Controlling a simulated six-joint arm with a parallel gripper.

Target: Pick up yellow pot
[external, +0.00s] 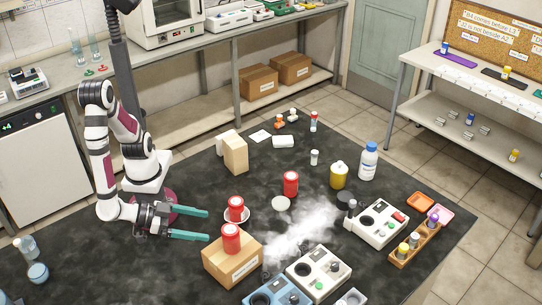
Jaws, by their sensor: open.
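The yellow pot (338,177) stands upright on the dark bench, right of centre, just left of a white bottle with a blue cap. My gripper (208,225) is at the left part of the bench, with its two teal fingers spread apart and pointing right. Nothing is between the fingers. The gripper is well to the left of the yellow pot and apart from it.
Red jars stand on a cardboard box (231,262), on a white dish (236,215) and on the bench (291,184), between my gripper and the pot. White vapour (300,235) spreads mid-bench. The white bottle (369,163) and a white device (376,223) stand near the pot.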

